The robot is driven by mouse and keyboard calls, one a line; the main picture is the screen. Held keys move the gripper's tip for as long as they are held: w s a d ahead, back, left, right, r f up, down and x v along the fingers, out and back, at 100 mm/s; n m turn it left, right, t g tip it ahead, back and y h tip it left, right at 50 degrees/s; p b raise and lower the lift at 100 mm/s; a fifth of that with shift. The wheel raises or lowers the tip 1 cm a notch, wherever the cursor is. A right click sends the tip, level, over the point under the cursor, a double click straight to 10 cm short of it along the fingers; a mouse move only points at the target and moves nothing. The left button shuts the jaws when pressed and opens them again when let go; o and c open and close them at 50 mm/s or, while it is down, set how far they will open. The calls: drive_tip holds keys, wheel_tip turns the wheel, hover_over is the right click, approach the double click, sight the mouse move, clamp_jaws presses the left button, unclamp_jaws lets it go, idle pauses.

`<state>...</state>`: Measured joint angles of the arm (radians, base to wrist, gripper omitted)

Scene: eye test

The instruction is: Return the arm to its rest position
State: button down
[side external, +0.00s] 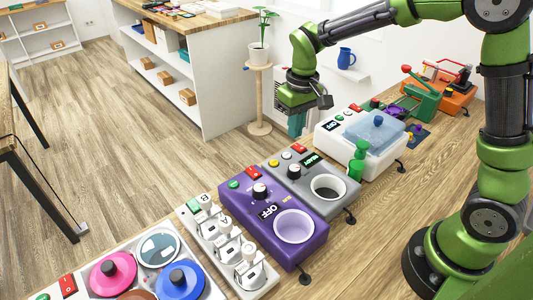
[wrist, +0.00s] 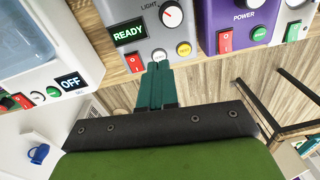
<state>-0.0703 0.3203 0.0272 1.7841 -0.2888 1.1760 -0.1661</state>
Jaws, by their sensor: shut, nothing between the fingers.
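My gripper shows in the wrist view (wrist: 158,68) with its two teal fingers pressed together and nothing between them. The fingertips appear in front of the button edge of a grey device (wrist: 165,22), whose display reads READY. I cannot tell from this view whether they touch it. In the side external view my green arm reaches in from the right, and its hand hangs over the far side of the row of devices.
A purple device (side external: 234,206) and a white device with a blue lid (side external: 335,139) flank the grey one. A green bottle (side external: 358,160) stands close by. A plant (side external: 258,50) on a stand and a blue mug (side external: 346,58) are behind the arm.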

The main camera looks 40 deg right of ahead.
drive_tip(key=s+r+m+t, duration=0.1)
drive_tip(key=s+r+t, duration=0.2)
drive_tip(key=s+r, duration=0.2)
drive_tip(key=s+d+r+m+t+y, duration=0.1)
drive_tip(key=s+r, duration=0.4)
drive_tip(key=s, duration=0.7)
drive_tip(key=m+t, duration=0.1)
drive_tip(key=t, duration=0.1)
drive_tip(key=shift+s+d+r+t+y, duration=0.2)
drive_tip(key=shift+r+t+y, duration=0.1)
drive_tip(key=shift+r+t, duration=0.1)
